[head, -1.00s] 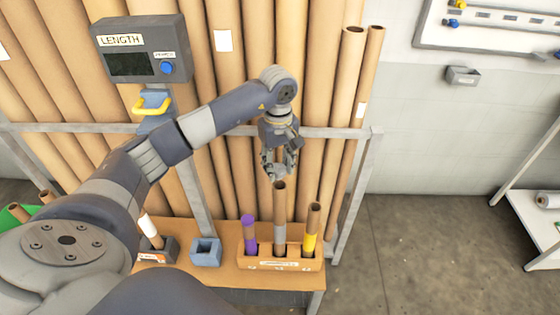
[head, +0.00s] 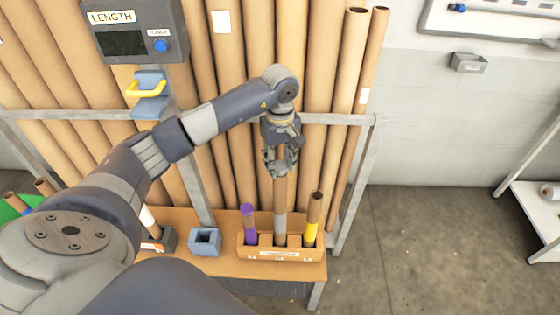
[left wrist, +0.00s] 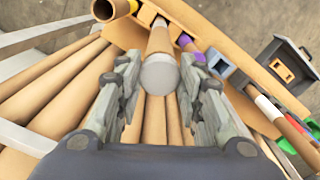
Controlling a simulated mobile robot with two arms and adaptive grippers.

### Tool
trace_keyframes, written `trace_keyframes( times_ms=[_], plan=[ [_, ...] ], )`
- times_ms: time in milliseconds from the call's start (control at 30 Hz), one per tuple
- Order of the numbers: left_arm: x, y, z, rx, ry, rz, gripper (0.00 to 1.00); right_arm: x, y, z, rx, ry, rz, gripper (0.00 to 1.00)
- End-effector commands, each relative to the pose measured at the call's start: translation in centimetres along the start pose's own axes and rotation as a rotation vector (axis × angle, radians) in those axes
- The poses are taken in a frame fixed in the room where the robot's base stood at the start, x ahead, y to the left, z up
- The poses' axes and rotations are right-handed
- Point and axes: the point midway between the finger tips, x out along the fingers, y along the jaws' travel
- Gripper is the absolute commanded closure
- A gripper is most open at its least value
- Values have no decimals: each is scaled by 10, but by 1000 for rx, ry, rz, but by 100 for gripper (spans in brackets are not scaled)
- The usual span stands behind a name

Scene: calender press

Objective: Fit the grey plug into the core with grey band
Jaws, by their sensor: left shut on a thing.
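The core with grey band (head: 280,222) stands upright in the middle slot of a wooden holder (head: 300,254). My left gripper (head: 281,172) is at the core's top end and hides it in the head view. In the left wrist view, the round grey plug (left wrist: 160,72) sits between the two fingers of the left gripper (left wrist: 160,82), which is shut on it. The plug lines up with the core (left wrist: 160,40) and covers its end. I cannot tell whether it is inside the core or just above it. My right gripper is not in view.
A purple-banded core (head: 249,225) stands left of the grey one and a yellow-banded core (head: 313,215) right of it, both close by. A blue-grey square block (head: 205,241) is on the bench. Tall tubes (head: 320,80) and a metal rail stand behind.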

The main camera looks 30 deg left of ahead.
Motion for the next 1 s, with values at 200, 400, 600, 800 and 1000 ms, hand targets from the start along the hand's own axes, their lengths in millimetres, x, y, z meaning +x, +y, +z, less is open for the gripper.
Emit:
trace_keyframes(
  times_ms=[200, 400, 600, 800, 1000],
  plan=[
    [0, 0, 0, 0, 0, 0, 78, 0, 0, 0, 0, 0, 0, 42],
    [2, 0, 0, 0, 0, 0, 78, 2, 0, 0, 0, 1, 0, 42],
    [7, 0, 0, 0, 0, 0, 78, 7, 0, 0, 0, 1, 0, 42],
    [6, 0, 0, 0, 0, 0, 42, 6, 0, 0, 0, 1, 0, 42],
    [6, 0, 0, 0, 0, 0, 42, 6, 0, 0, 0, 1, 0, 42]
  ],
)
